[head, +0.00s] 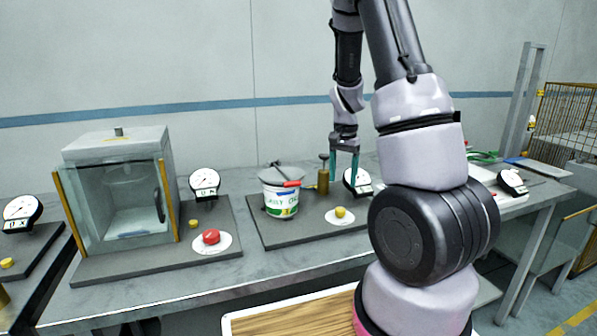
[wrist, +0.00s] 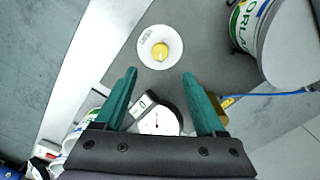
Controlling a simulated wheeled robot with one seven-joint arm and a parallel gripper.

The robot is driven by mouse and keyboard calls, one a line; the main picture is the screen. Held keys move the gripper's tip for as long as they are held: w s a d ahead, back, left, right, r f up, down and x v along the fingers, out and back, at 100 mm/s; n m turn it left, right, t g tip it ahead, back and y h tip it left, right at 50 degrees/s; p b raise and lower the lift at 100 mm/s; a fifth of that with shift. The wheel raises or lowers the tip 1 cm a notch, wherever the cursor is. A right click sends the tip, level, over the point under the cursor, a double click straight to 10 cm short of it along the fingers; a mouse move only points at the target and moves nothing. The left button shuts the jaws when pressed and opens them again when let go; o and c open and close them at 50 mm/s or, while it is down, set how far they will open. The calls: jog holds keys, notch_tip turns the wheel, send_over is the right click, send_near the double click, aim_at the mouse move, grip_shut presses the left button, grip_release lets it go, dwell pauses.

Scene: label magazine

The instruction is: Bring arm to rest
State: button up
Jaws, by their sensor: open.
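My gripper (head: 345,162) hangs from my arm above the middle station on the bench, fingers pointing down. In the wrist view its two green fingers (wrist: 160,88) are apart with nothing held between them. Below it in the wrist view are a yellow button on a white disc (wrist: 160,52) and a round dial gauge (wrist: 158,122). In the head view the yellow button (head: 340,212) sits just below and in front of the gripper. My arm hides part of the bench at the right.
A printed white tub (head: 281,200) stands left of the gripper, beside a brass post (head: 323,178). A glass-fronted cabinet (head: 118,205) and a red button (head: 211,237) are on the left station. A wooden-topped surface (head: 290,318) lies in front. The air above the bench is clear.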

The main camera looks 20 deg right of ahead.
jog(key=shift+r, duration=0.1)
jog(key=s+a+r+n+t, duration=0.2)
jog(key=s+a+r, duration=0.2)
jog(key=s+r, duration=0.2)
jog(key=s+a+r+n+t+y, duration=0.1)
jog(key=s+a+r, duration=0.4)
jog(key=r, duration=0.6)
jog(key=s+a+r+n+t+y, duration=0.1)
jog(key=s+a+r+n+t, duration=0.2)
jog(key=s+r, duration=0.5)
jog(key=shift+s+a+r+n+t, duration=0.3)
jog(key=shift+s+a+r+t, duration=0.15)
jog(key=shift+a+t, duration=0.25)
